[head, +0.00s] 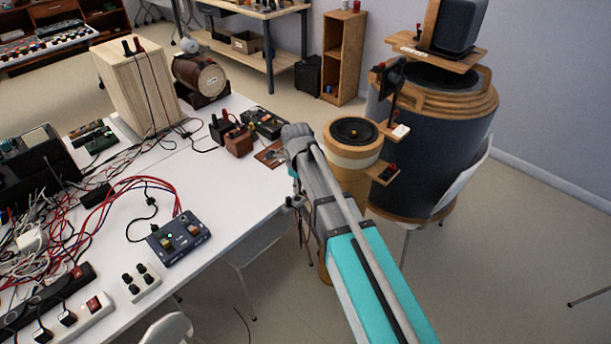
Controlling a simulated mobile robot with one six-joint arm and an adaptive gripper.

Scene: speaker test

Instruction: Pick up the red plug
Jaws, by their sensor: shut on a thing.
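My gripper (293,202) is small and dark in the head view, past the right edge of the white table (238,195). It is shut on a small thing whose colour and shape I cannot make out. A thin dark reddish lead (304,236) hangs just below the gripper. My arm partly hides this area. Red and black plugs or terminals also show on the pale wooden box (125,85), the small brown block (239,143) and the ledge of the cream round speaker (384,174).
Tangled cables (40,215), a dark blue switch box (180,239) and power strips (85,318) crowd the table's left side. A large dark barrel-shaped speaker (425,150) and a white chair (468,185) stand right of my arm.

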